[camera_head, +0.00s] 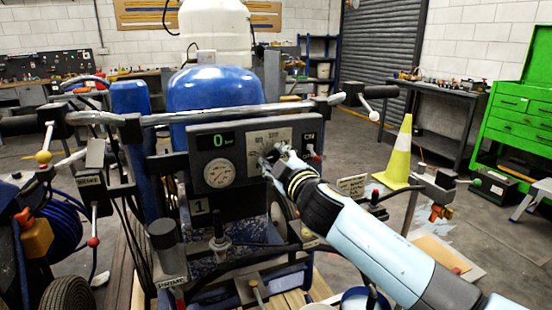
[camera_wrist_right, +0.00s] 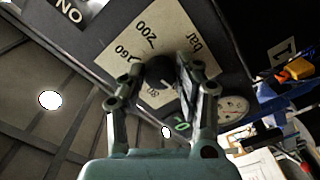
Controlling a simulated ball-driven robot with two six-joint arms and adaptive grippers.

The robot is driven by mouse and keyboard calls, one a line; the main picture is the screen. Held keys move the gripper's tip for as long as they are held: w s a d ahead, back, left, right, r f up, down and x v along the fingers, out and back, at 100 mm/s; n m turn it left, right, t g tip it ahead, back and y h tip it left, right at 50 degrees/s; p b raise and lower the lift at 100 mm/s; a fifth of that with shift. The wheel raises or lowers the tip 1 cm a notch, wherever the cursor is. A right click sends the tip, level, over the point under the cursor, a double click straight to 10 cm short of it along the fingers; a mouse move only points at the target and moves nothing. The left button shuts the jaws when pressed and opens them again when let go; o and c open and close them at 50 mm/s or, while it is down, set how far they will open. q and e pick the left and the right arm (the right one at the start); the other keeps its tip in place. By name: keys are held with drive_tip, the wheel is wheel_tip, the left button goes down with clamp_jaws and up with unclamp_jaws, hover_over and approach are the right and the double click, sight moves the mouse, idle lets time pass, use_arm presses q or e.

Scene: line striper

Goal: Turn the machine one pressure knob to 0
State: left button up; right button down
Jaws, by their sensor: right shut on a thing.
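Machine one's dark control panel (camera_head: 200,182), above a plate marked 1 (camera_head: 200,207), has a display (camera_head: 215,140) reading 0 bar and a round gauge (camera_head: 220,173). My right gripper (camera_head: 271,160) is at the pale scale plate (camera_head: 283,134) and hides the knob in the head view. In the right wrist view, the black pressure knob (camera_wrist_right: 160,70) is between the fingers of my right gripper (camera_wrist_right: 162,80), which is shut on it. The scale there shows 200, 160 and a green 0 (camera_wrist_right: 182,127). The knob's exact pointer direction is unclear. My left gripper is not in view.
An ON switch (camera_head: 311,148) is just right of the scale plate. A metal handlebar (camera_head: 240,115) crosses above the panel, with a blue tank (camera_head: 215,88) behind. A yellow-and-white cone (camera_head: 399,155) and a green tool cabinet (camera_head: 522,105) stand at right.

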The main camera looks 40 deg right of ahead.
drive_tip(key=n, duration=0.4)
drive_tip(key=shift+p, duration=0.35)
drive_tip(key=shift+n, duration=1.7)
drive_tip(key=c, duration=0.9)
unclamp_jaws()
drive_tip(key=shift+p, duration=0.3)
drive_tip(key=shift+c, duration=0.2)
drive_tip(key=v, duration=1.2)
drive_tip(key=shift+a, duration=0.1)
